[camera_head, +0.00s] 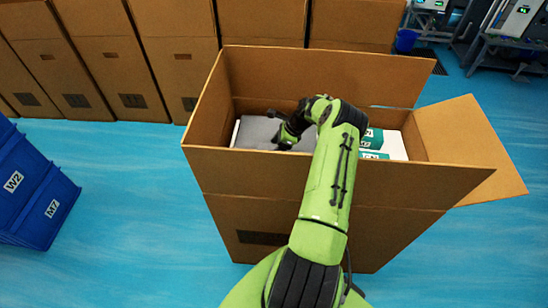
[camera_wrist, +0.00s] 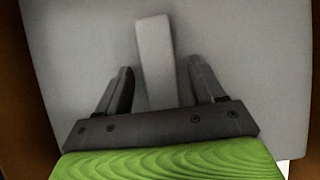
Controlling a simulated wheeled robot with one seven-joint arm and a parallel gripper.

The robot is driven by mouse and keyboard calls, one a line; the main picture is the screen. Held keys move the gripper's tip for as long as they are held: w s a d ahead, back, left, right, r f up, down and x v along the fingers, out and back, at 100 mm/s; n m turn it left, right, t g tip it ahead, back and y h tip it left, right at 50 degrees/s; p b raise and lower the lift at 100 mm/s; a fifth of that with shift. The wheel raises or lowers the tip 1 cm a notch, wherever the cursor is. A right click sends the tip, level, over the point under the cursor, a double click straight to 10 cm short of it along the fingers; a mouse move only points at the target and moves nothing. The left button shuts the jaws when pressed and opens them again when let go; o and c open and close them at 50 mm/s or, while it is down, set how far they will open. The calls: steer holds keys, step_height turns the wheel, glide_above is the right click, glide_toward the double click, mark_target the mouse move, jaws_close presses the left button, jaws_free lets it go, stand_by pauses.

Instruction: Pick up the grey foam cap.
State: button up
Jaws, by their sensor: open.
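The grey foam cap (camera_head: 257,132) lies inside the open cardboard box, on the left half of its contents. In the wrist view the cap (camera_wrist: 80,50) is a broad grey surface with a lighter raised bar (camera_wrist: 155,50) standing on it. My gripper (camera_head: 283,140) is over the cap's right part in the head view. In the wrist view my gripper (camera_wrist: 160,69) is open, with one finger on each side of the bar and a visible gap to each. I cannot tell how deep the fingers reach. My arm hides part of the cap in the head view.
The tall cardboard box (camera_head: 225,175) surrounds my gripper with its walls, and a flap (camera_head: 470,140) is folded out at the right. Green-and-white packages (camera_head: 372,140) lie right of my arm. Blue crates (camera_head: 35,195) stand at left, and closed cartons (camera_head: 110,60) line the back.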

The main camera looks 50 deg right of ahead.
steer(key=shift+f, duration=0.15)
steer(key=shift+c, duration=0.5)
jaws_close()
